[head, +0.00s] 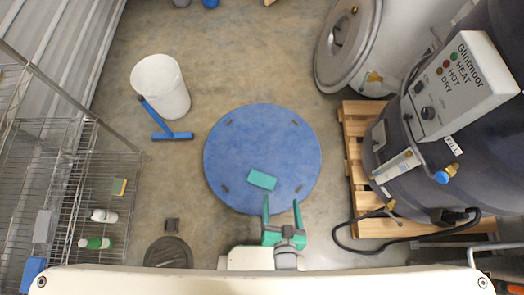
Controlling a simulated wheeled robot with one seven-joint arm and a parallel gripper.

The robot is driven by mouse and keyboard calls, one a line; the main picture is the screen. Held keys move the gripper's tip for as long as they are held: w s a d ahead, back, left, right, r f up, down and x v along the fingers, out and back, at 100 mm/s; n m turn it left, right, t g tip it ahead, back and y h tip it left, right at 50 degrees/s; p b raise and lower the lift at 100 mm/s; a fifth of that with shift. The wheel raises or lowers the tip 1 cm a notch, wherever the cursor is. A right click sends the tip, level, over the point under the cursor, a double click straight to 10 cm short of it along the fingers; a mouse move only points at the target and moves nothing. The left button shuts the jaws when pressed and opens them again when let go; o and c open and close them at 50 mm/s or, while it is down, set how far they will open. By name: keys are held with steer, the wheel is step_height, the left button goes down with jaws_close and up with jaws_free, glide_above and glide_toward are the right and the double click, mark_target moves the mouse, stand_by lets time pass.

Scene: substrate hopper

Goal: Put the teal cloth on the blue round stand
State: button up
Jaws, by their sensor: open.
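The teal cloth (262,179) is a small flat rectangle, slightly turned. It lies over the lower part of the blue round stand (240,140), inside its rim, and appears to rest on it. My gripper (281,203) is at the stand's lower edge, with its two green fingers apart and pointing up the picture. The fingertips are just below the cloth, and nothing shows between them. Whether the fingertips are above the stand or level with it I cannot tell.
A white bucket (160,87) and a blue squeegee (172,136) are at left. A wire shelf (60,190) holds bottles. A dark hopper on a wooden pallet (355,150) stands at right, with a black hose (352,246) on the floor. A floor drain (168,252) is at lower left.

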steer(key=s+a+r+n+t, duration=0.1)
steer(key=s+a+r, duration=0.1)
steer(key=r, duration=0.5)
steer(key=s+a+r+n+t, duration=0.2)
steer(key=a+r, duration=0.2)
steer(key=r, duration=0.4)
steer(key=shift+a+r, duration=0.15)
steer(key=shift+a, duration=0.05)
